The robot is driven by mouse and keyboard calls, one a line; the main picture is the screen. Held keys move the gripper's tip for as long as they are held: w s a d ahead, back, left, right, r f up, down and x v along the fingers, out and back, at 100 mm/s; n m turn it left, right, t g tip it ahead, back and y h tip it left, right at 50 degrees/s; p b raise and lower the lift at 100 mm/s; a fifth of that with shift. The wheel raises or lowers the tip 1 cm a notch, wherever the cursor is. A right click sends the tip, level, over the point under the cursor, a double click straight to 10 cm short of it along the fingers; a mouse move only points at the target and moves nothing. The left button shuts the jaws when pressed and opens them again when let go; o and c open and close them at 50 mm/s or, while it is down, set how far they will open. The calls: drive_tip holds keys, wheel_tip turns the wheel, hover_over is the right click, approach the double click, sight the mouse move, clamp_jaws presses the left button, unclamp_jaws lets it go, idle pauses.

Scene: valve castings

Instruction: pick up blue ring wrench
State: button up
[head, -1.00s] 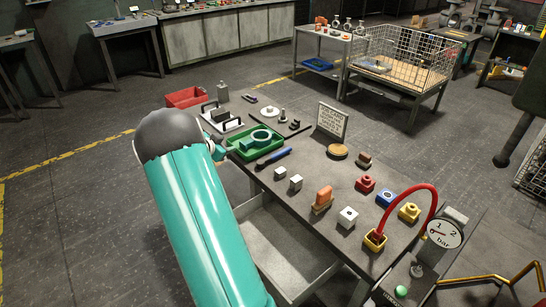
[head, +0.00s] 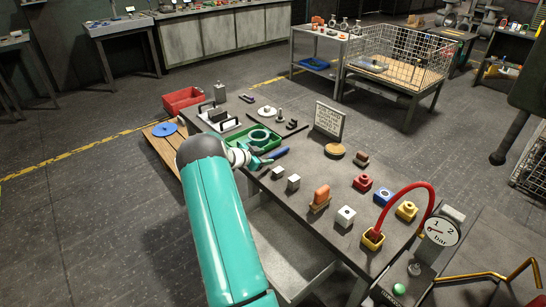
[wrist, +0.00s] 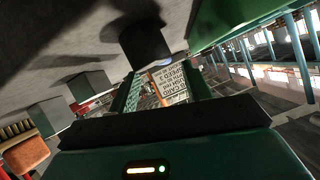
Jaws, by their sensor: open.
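The blue ring wrench (head: 273,155) lies on the workbench (head: 302,229), just in front of the green tray (head: 265,143). Its near part is partly hidden by my gripper (head: 262,162), which is low over the bench at the wrench's left end. I cannot tell whether they touch. In the wrist view my gripper (wrist: 160,82) has its two green fingers apart, with no object clearly held between them. A dark, blunt shape (wrist: 146,42) lies close beyond the fingers there; I cannot tell if it is the wrench.
Two grey blocks (head: 293,182) and an orange casting (head: 320,197) stand to the right of the wrench. A sign (head: 330,119) stands behind it. A red bin (head: 183,100) is at the far left end. A red hose (head: 405,188) arches at the bench's right.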

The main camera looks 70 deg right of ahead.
sight(272, 155)
drive_tip(key=x, duration=0.4)
drive_tip(key=shift+d+r, duration=0.1)
drive_tip(key=shift+d, duration=0.1)
clamp_jaws()
